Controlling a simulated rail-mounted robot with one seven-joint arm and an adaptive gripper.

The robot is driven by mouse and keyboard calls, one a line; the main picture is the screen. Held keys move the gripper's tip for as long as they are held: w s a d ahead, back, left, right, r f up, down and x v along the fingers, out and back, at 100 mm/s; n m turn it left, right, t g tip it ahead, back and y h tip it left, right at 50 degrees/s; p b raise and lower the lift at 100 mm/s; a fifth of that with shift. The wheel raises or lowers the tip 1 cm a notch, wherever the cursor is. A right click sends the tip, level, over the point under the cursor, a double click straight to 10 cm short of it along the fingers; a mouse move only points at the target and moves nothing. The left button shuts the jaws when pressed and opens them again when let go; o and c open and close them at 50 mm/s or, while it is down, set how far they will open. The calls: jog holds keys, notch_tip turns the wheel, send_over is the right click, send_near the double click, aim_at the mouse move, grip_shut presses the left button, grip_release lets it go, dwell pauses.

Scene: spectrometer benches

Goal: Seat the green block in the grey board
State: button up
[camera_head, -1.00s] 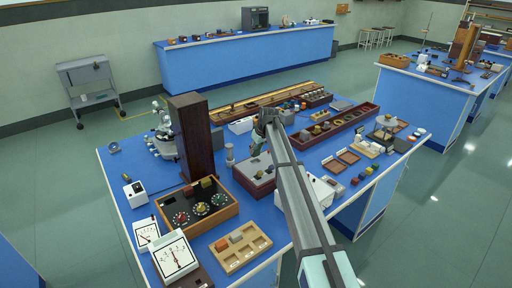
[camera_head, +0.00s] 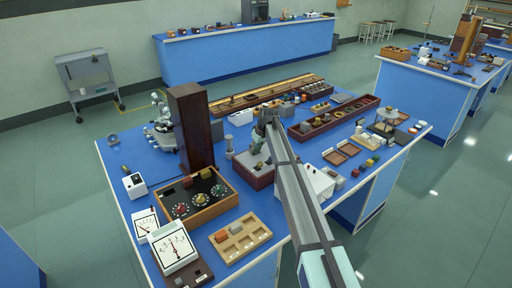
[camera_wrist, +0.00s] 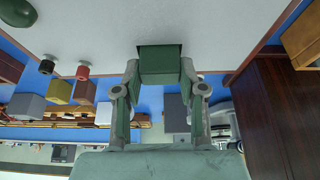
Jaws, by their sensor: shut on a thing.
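The green block (camera_wrist: 160,62) is between my gripper's fingertips (camera_wrist: 160,88) in the wrist view, and the jaws are shut on it. The grey board (camera_wrist: 230,25) spans the top of the wrist view, and the block's far end overlaps its pale surface.
Black and red knobs (camera_wrist: 83,71) and a dark green round piece (camera_wrist: 18,12) show at the board's left in the wrist view. A tall dark wooden block (camera_head: 190,125) and a wooden dial box (camera_head: 200,200) stand left of the board. A long dark red tray (camera_head: 335,118) lies behind right.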

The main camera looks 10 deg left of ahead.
jog(key=o, duration=1.2)
jog(key=shift+c, duration=0.2)
jog(key=v, duration=1.2)
